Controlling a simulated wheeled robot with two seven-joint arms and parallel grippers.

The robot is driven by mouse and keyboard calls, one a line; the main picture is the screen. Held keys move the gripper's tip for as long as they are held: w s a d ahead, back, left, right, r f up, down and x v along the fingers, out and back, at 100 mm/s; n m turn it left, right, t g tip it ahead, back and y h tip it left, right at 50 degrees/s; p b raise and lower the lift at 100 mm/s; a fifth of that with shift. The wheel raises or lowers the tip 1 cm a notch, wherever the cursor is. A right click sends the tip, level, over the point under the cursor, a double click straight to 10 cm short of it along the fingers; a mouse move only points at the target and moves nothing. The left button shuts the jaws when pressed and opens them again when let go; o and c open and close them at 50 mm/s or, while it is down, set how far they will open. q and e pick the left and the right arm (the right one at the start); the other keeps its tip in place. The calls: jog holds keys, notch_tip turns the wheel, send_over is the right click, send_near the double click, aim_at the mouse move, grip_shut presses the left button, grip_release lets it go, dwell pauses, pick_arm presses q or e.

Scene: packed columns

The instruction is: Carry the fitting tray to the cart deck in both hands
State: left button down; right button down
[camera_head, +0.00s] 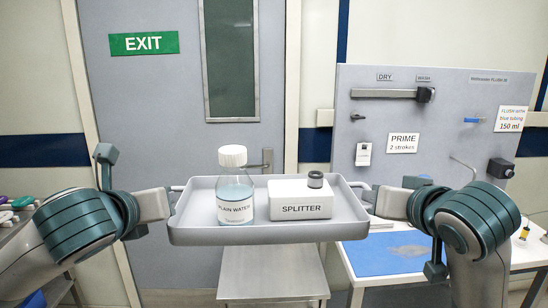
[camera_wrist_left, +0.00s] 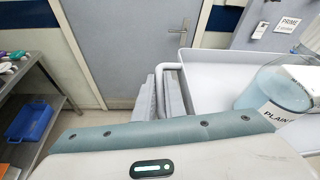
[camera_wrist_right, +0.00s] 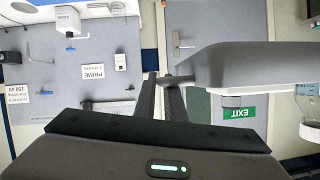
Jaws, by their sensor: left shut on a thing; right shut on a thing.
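The grey fitting tray (camera_head: 268,235) is held up in front of me, roughly level. A clear bottle labelled PLAIN WATER (camera_head: 235,188) with a white cap stands upright on its left half. A white box labelled SPLITTER (camera_head: 302,200) sits on its right half, with a small dark-ringed fitting (camera_head: 315,180) on top. My left gripper (camera_head: 172,200) is shut on the tray's left handle, which shows between the fingers in the left wrist view (camera_wrist_left: 167,85). My right gripper (camera_head: 372,198) is shut on the right handle; the tray's edge shows in the right wrist view (camera_wrist_right: 250,68).
A grey cart deck (camera_head: 272,272) stands below and behind the tray. To the right is a bench with a blue mat (camera_head: 385,253) and an upright panel (camera_head: 440,130). A grey door (camera_head: 150,100) is behind. A side table with a blue bin (camera_wrist_left: 28,122) is at left.

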jog(key=shift+f, duration=0.1)
